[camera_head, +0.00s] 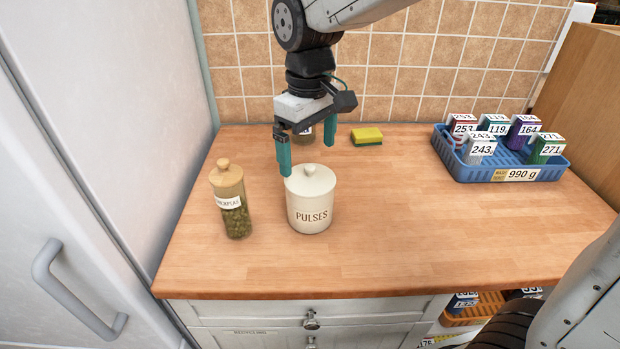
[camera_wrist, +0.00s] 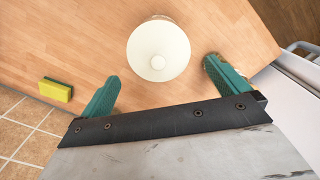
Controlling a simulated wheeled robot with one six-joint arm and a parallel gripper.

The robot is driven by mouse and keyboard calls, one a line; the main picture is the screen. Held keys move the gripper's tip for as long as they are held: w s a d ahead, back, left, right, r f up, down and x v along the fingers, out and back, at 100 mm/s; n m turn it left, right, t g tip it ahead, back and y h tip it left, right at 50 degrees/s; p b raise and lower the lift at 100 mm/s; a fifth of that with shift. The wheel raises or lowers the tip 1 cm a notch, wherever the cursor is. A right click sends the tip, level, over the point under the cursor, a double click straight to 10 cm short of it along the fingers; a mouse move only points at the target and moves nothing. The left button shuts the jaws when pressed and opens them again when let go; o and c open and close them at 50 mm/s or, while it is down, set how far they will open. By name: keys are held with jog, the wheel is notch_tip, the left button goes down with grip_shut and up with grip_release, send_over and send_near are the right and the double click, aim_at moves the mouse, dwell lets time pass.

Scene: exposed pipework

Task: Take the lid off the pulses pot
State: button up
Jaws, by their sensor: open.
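The pulses pot (camera_head: 311,211) is a cream cylinder marked PULSES, upright on the wooden worktop. Its cream lid (camera_head: 310,180) with a round knob (camera_head: 310,169) sits on top. In the wrist view the lid (camera_wrist: 158,52) shows from above, with the knob (camera_wrist: 158,62) near its middle. My gripper (camera_head: 308,155) is open and empty, with teal fingers pointing down above and slightly behind the pot. In the wrist view the gripper (camera_wrist: 166,88) has its fingers apart, with the lid beyond and between the fingertips; they do not appear to touch it.
A glass jar (camera_head: 232,205) with a wooden stopper stands close left of the pot. A dark-labelled jar (camera_head: 303,134) is partly hidden behind my gripper. A yellow-green sponge (camera_head: 366,136) lies at the back. A blue basket (camera_head: 500,160) of boxes stands right. The worktop's front right is clear.

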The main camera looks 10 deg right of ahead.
aim_at(310, 166)
notch_tip(310, 166, down, 5)
jog(key=shift+d+f, duration=0.1)
jog(key=shift+d, duration=0.05)
jog(key=c, duration=0.7)
